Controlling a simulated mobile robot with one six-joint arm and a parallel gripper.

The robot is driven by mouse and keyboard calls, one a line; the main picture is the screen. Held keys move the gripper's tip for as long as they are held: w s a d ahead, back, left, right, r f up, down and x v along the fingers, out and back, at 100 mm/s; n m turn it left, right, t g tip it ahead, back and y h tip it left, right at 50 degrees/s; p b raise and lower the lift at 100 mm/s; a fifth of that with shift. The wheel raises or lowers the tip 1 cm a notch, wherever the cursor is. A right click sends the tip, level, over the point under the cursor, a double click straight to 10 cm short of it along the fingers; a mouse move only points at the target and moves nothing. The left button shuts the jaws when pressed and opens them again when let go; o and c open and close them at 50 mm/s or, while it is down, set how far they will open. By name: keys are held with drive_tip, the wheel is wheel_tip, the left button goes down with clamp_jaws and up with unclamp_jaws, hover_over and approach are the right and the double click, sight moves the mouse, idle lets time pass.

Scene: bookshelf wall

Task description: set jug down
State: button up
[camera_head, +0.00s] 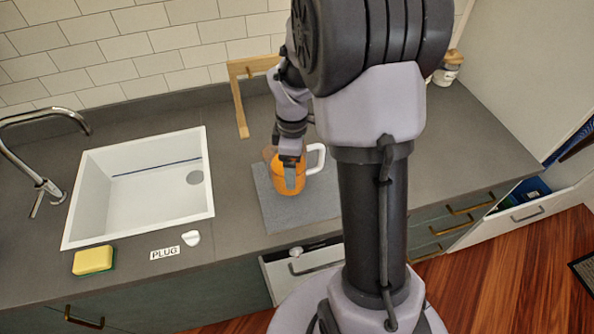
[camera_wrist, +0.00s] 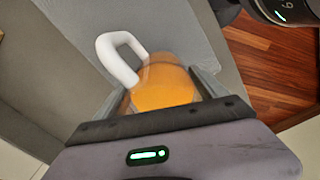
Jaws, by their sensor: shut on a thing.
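The jug (camera_head: 285,181) is clear with orange contents and a white handle on its right side in the head view. It is over the grey mat (camera_head: 283,212) on the counter. I cannot tell whether its base touches the mat. My gripper (camera_head: 292,172) is shut on the jug from above, with a finger across its near side. In the wrist view the jug (camera_wrist: 163,86) sits between the two fingers of my gripper (camera_wrist: 165,90), with the white handle pointing to the upper left. My gripper hides part of the jug's body.
A white sink (camera_head: 150,215) with a tap (camera_head: 40,165) lies to the left. A wooden stand (camera_head: 238,100) is behind the mat. A yellow sponge (camera_head: 93,260) and a PLUG label (camera_head: 165,253) are at the front edge. An open drawer (camera_head: 530,212) is at right.

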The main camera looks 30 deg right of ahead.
drive_tip(key=shift+w+d, duration=0.1)
drive_tip(key=shift+d, duration=0.25)
drive_tip(key=f, duration=0.1)
drive_tip(key=f+b, duration=0.2)
drive_tip(key=shift+w+d+f, duration=0.15)
drive_tip(key=shift+d+f, duration=0.1)
drive_tip(key=shift+f, duration=0.15)
drive_tip(key=shift+r, duration=0.15)
drive_tip(key=o, duration=2)
drive_tip(key=shift+f, duration=0.2)
